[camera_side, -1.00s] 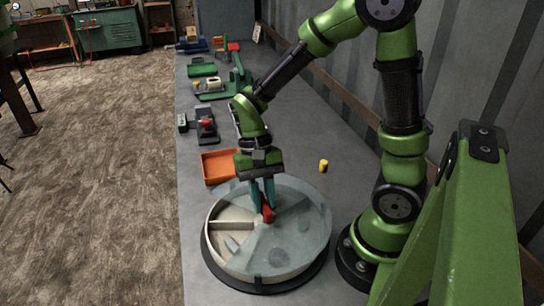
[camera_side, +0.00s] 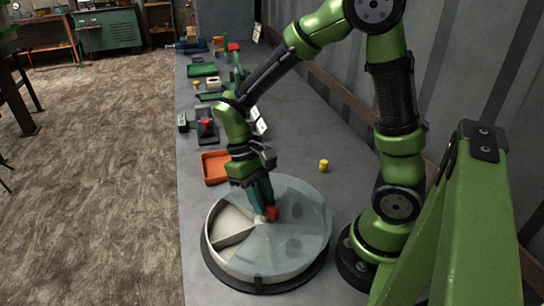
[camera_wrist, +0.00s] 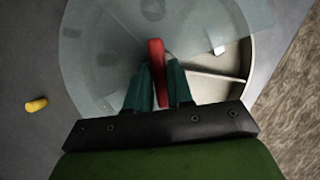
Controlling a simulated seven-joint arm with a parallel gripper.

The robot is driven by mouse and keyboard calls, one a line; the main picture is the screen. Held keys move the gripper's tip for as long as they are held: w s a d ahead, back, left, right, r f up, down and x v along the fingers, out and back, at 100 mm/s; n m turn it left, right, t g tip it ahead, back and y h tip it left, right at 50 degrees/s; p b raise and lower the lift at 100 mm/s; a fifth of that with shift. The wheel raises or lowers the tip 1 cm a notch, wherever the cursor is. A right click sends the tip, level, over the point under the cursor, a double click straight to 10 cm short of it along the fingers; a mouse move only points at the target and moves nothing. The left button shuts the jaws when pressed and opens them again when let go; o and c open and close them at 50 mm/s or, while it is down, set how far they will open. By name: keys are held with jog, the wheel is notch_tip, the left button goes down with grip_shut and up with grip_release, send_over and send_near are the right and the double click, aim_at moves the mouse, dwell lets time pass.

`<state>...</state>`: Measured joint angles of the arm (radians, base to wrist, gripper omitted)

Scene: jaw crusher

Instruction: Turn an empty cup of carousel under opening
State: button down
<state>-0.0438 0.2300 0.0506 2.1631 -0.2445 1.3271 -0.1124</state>
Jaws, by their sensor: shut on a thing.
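The round carousel (camera_side: 222,262) stands on the bench under a clear lid (camera_side: 305,215). The lid's wedge-shaped opening is at the left in the side view. The divider also shows in the wrist view (camera_wrist: 215,77). Dark blurred shapes (camera_side: 293,245) lie under the lid. The red handle (camera_side: 272,213) stands at the centre. My gripper (camera_side: 266,204) is shut on the red handle, with a teal finger on each side in the wrist view (camera_wrist: 160,95).
A yellow cylinder (camera_side: 323,166) lies on the bench behind the carousel. An orange tray (camera_side: 214,168) stands behind it to the left. A grey device with a red knob (camera_side: 206,127) and green trays (camera_side: 203,70) are farther back. The bench edge is close at the left.

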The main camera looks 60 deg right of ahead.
jog(key=shift+w+a+n+h, duration=0.15)
jog(key=shift+n+h, duration=0.65)
jog(key=shift+n, duration=1.5)
jog(key=c, duration=1.1)
grip_release()
jog(key=v, duration=1.6)
jog(key=shift+w+a+r, duration=0.1)
jog(key=shift+a+r, duration=0.15)
jog(key=shift+r, duration=0.15)
